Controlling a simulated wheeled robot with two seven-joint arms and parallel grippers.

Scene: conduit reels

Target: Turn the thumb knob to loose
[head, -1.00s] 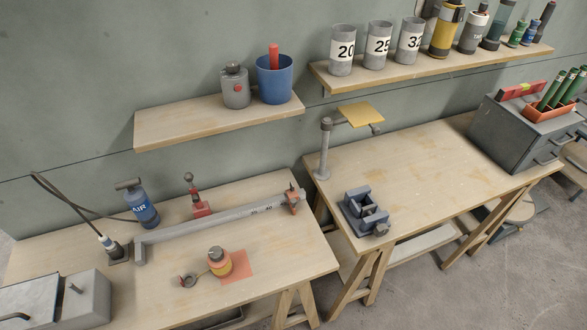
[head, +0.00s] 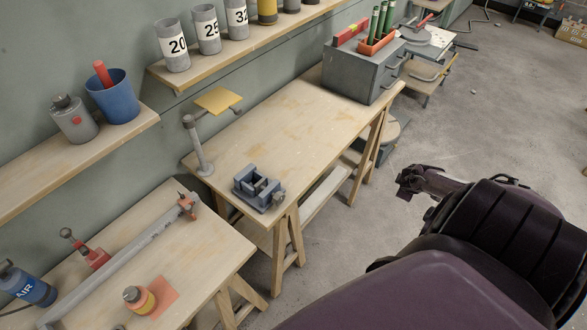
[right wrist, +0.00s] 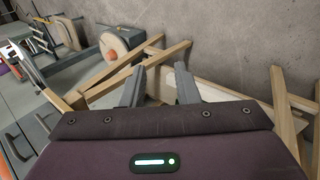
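I cannot tell for sure which part is the thumb knob. A grey-blue vise-like block (head: 258,190) sits near the front left corner of the far bench, with a small rounded part (head: 279,197) on its right end. Behind it stands a grey post (head: 199,150) whose arm carries a yellow plate (head: 217,100). My right gripper (head: 408,184) is over the floor, right of the bench and apart from it. In the right wrist view my right gripper (right wrist: 160,84) shows two separated fingers with nothing between them. My left gripper is out of view.
The near bench (head: 213,268) holds a long grey bar (head: 125,255), a red clamp (head: 90,255) and a small orange-banded pot (head: 139,299). A grey drawer box (head: 352,72) stands at the bench's far end. A shelf (head: 40,178) overhangs at left. Floor at right is open.

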